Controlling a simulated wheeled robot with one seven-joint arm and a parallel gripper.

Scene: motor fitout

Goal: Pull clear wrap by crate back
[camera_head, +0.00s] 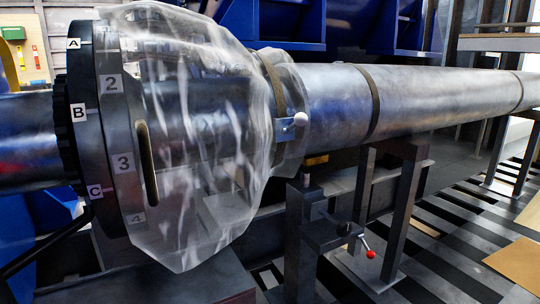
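The clear wrap (215,150) is a wrinkled transparent sheet around the left part of a long metal shaft (430,92). It bulges out beside the dark flange ring (108,130) marked A, B, C and 2, 3, 4, and narrows to the right, where it gathers around the shaft. A small metal tab with a white ball knob (300,119) sits at its right end. The wrap's lower edge hangs below the shaft. I cannot make out a crate for certain. My gripper is not in view.
A stand with a red-knobbed handle (370,254) is below the shaft, with metal support legs (403,210) beside it. Large blue structures (270,20) stand behind. Striped floor (455,235) lies open at the lower right, with a tan board (518,262) on it.

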